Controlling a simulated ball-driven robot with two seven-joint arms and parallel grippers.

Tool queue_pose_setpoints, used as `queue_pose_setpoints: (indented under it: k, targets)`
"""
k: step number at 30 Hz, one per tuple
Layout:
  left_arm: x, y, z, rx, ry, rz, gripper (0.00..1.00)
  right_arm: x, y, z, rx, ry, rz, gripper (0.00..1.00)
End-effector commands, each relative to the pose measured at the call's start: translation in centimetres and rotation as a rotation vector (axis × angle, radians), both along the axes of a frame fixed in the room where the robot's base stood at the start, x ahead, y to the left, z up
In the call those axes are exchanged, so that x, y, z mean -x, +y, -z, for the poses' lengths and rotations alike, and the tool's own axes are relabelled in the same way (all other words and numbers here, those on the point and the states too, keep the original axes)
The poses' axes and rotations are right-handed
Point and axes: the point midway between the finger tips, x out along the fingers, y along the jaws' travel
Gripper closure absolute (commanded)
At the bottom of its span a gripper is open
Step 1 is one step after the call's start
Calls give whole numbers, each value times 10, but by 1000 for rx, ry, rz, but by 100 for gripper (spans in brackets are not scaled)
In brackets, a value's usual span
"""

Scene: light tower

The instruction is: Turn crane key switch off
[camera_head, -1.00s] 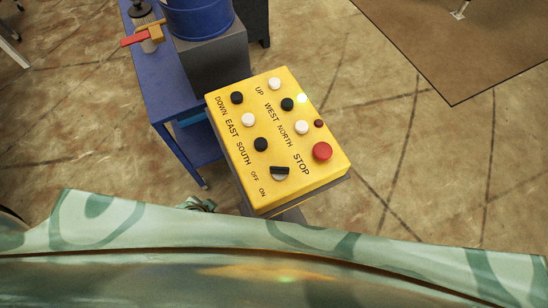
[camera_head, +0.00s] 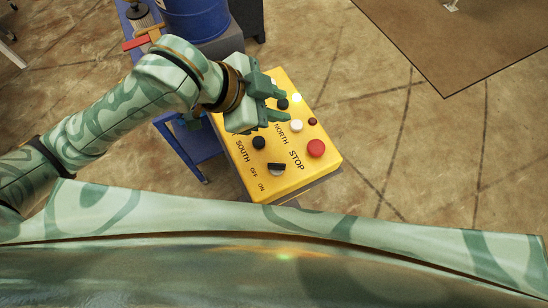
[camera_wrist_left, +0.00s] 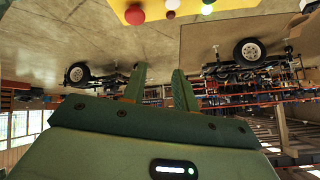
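The yellow crane control box (camera_head: 306,175) stands in the middle of the head view. Its key switch (camera_head: 276,168), a black handle on a light round base, sits near the front edge by the OFF and ON labels. A red STOP button (camera_head: 316,148) is to its right. My left gripper (camera_head: 281,102) is over the far left part of the box, its fingers apart with nothing between them, and hides several buttons. In the left wrist view the open fingers (camera_wrist_left: 159,85) show, with the box's edge (camera_wrist_left: 190,12) at the top. My right gripper is not in view.
A blue cart (camera_head: 197,145) with a blue drum (camera_head: 193,18) stands left of and behind the box. A red-handled valve (camera_head: 138,42) is on it. A brown mat (camera_head: 450,35) lies at the far right. The floor right of the box is clear.

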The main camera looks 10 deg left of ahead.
Motion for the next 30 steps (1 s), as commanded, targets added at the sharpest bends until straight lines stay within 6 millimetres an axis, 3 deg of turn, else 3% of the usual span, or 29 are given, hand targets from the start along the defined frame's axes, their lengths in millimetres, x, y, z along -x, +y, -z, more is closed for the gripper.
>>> queue_pose_setpoints:
  k: [6, 10, 14, 17, 30]
  targets:
    - [42, 37, -12, -220, 191, 160, 71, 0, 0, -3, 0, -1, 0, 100]
    - [54, 54, -14, -286, 269, 170, 71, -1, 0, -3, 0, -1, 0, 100]
    - [58, 56, -8, -303, 295, 172, 71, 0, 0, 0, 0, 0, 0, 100]
    - [59, 51, 7, -302, 297, 174, 71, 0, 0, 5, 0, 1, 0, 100]
    - [55, 9, 107, -298, 294, 172, 71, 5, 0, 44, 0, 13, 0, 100]
